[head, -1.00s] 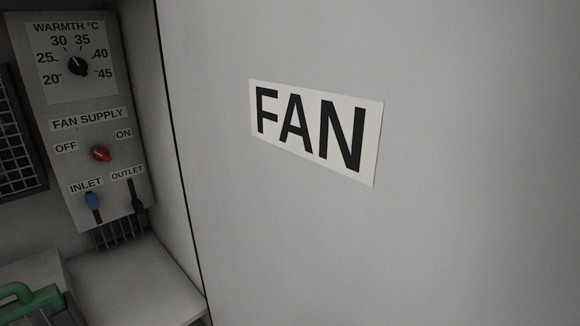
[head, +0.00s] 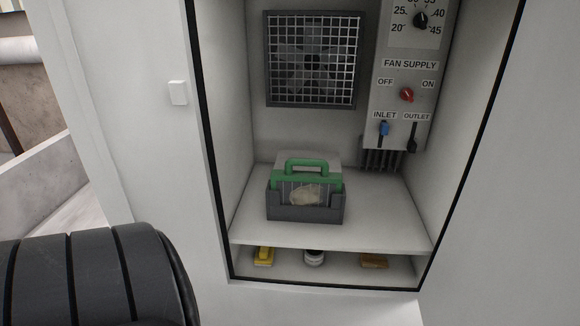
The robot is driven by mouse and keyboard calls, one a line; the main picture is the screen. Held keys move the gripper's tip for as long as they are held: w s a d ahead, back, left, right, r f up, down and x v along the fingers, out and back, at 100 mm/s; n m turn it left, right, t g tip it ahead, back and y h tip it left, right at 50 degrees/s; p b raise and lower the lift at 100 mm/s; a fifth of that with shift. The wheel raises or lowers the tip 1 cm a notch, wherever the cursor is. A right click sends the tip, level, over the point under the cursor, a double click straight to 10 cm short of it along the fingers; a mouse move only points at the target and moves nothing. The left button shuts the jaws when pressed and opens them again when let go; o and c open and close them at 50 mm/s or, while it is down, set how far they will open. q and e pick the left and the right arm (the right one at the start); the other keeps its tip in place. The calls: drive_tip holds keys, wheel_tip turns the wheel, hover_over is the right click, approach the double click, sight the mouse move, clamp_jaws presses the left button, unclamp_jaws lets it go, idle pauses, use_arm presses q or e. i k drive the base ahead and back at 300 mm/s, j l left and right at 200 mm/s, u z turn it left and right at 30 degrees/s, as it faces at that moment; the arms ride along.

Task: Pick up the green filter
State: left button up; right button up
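The green filter (head: 306,177) has a green frame with a handle on top. It sits upright in a dark grey holder (head: 305,207) on the upper white shelf inside an open cabinet. A pale patch shows on the filter's front face, and its lower part is hidden by the holder. A black ribbed part of my own arm fills the lower left corner. Neither of my grippers is in view, so nothing is seen touching the filter.
Behind the filter is a caged fan (head: 313,60). A control panel (head: 399,75) with knobs and blue and black levers hangs at right. The lower shelf holds a yellow item (head: 263,256), a small jar (head: 314,258) and a brown block (head: 374,261). The shelf's right side is bare.

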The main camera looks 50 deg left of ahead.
sight(295, 187)
drive_tip(key=k+u, duration=0.1)
drive_tip(key=u, duration=1.1)
drive_tip(key=i+u, duration=0.4)
drive_tip(key=i, duration=0.3)
